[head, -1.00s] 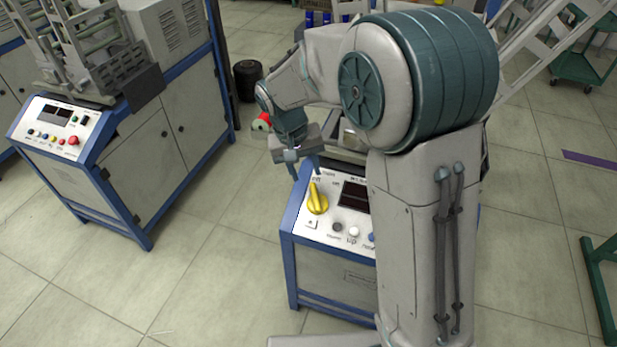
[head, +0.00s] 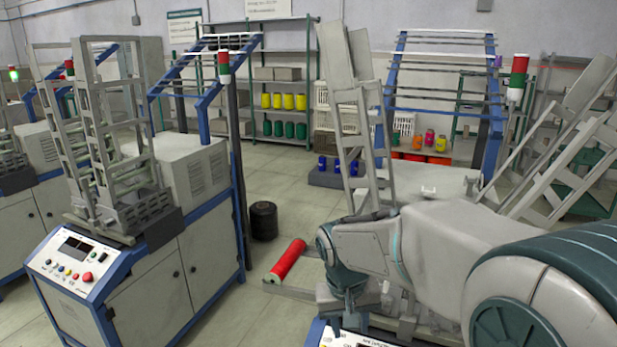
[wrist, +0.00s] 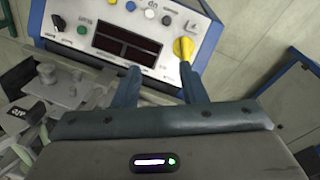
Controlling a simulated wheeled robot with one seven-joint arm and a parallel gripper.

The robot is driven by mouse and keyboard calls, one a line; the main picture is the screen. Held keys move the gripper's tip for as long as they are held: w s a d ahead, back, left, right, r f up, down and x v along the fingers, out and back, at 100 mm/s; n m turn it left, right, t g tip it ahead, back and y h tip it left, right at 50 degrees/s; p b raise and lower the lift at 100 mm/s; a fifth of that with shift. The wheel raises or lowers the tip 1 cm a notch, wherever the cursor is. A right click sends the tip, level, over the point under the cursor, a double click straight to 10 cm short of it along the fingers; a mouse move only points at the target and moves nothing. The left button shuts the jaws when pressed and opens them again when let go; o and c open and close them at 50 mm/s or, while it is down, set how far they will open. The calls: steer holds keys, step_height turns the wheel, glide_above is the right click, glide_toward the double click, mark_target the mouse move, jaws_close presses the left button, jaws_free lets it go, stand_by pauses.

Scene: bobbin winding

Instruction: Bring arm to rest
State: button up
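My arm reaches in from the lower right of the head view, bent at a large grey and green joint. Its end, my gripper (head: 343,318), points down over a machine's control panel (head: 322,335) at the bottom edge. In the wrist view my gripper (wrist: 158,72) has two blue fingers set apart with nothing between them. They overlap the lower edge of the same panel (wrist: 215,32) in the picture. A yellow knob (wrist: 183,48) shows beside the right fingertip; I cannot tell how near it is.
Shelves (head: 280,100) line the back wall. Open floor (head: 225,310) lies between the machines.

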steer(key=s+d+r+t+p, duration=0.1)
steer(key=s+d+r+p, duration=0.2)
steer(key=s+r, duration=0.2)
steer(key=s+d+r+m+t+y+p, duration=0.1)
steer(key=s+d+r+p, duration=0.2)
steer(key=s, duration=0.5)
steer(key=shift+s+d+r+p, duration=0.3)
steer(key=shift+d+r, duration=0.15)
steer(key=shift+r, duration=0.45)
steer(key=shift+d, duration=0.1)
